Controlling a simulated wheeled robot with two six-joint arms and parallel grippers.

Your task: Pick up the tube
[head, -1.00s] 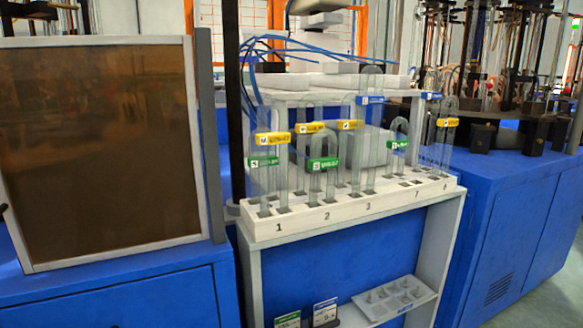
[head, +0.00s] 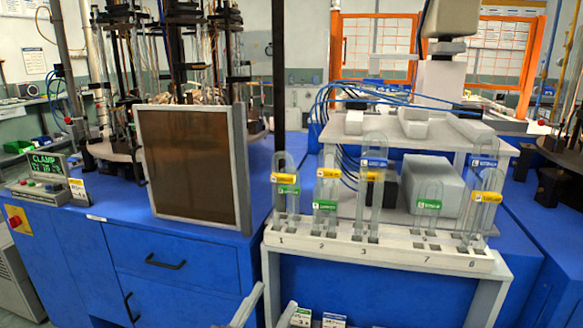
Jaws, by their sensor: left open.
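Clear U-shaped glass tubes stand upright in a white numbered rack (head: 380,255) in the head view. They carry yellow, green or blue labels. A tall blue-labelled tube (head: 374,204) stands near slot 3, with a yellow-labelled one close beside it. A tube with a yellow label (head: 283,205) stands at slot 1, a green-labelled one close to it. A short green-labelled tube (head: 429,206) stands near slot 7. My left gripper (head: 275,297) shows at the bottom edge, below and in front of the rack. Its fingers are apart and nothing shows between them. My right gripper is not in view.
A brown panel in a pale frame (head: 190,165) stands on the blue cabinet left of the rack. A dark post (head: 279,75) rises behind the rack's left end. A grey box (head: 432,184) and blue cables are behind the tubes. Small labelled cards (head: 333,320) sit below.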

